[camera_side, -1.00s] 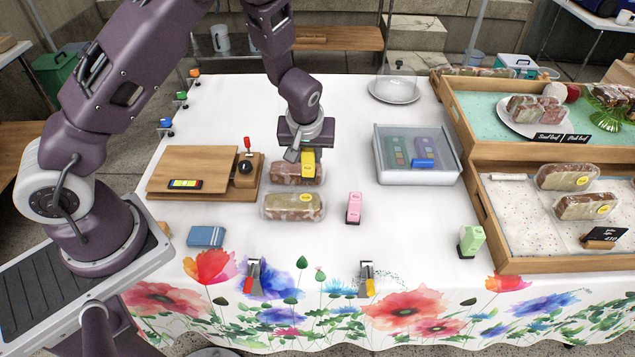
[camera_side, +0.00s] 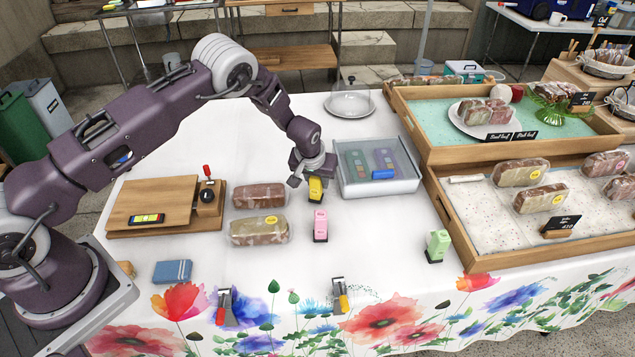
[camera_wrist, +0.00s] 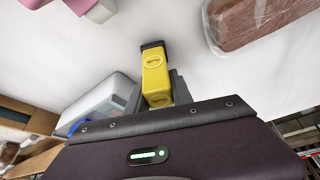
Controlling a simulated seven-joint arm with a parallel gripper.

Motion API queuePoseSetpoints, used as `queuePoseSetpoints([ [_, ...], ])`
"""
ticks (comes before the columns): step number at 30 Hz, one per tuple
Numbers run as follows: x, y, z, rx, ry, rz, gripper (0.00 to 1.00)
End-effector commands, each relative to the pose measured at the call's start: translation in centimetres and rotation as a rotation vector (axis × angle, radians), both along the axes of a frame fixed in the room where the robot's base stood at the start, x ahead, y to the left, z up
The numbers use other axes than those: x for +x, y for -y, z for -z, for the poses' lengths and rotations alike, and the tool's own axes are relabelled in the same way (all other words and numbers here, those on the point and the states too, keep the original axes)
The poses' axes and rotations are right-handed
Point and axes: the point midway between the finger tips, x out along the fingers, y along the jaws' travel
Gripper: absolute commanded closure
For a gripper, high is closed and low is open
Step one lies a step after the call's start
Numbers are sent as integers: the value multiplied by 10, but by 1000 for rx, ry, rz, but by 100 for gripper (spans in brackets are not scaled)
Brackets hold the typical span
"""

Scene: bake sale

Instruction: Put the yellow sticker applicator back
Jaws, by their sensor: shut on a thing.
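The yellow sticker applicator (camera_side: 316,189) is upright, with a dark base, between the fingers of my gripper (camera_side: 312,177). My gripper is shut on it. It stands over bare white cloth, right of the two wrapped loaves and just behind the pink applicator (camera_side: 320,224). I cannot tell whether its base touches the cloth. In the wrist view the yellow applicator (camera_wrist: 156,76) sticks out from the fingers, and part of the pink one (camera_wrist: 98,8) shows at the top left. A green applicator (camera_side: 437,244) stands farther right, near the wooden tray.
The rear loaf (camera_side: 259,197) and front loaf (camera_side: 257,230) lie to the left. A clear lidded bin (camera_side: 402,187) is close behind right. A wooden display tray (camera_side: 447,212) bounds the right side. Bare cloth lies between the pink and green applicators.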

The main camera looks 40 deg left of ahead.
Motion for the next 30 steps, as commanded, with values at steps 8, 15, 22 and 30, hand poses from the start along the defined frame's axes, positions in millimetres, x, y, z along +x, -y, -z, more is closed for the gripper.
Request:
queuePoseSetpoints([
  [8, 0, 0, 5, 0, 2, -1, 100],
  [15, 0, 0, 7, 0, 1, -1, 51],
  [22, 0, 0, 7, 0, 1, 0, 51],
  [30, -13, 6, -32, -1, 3, 1, 51],
])
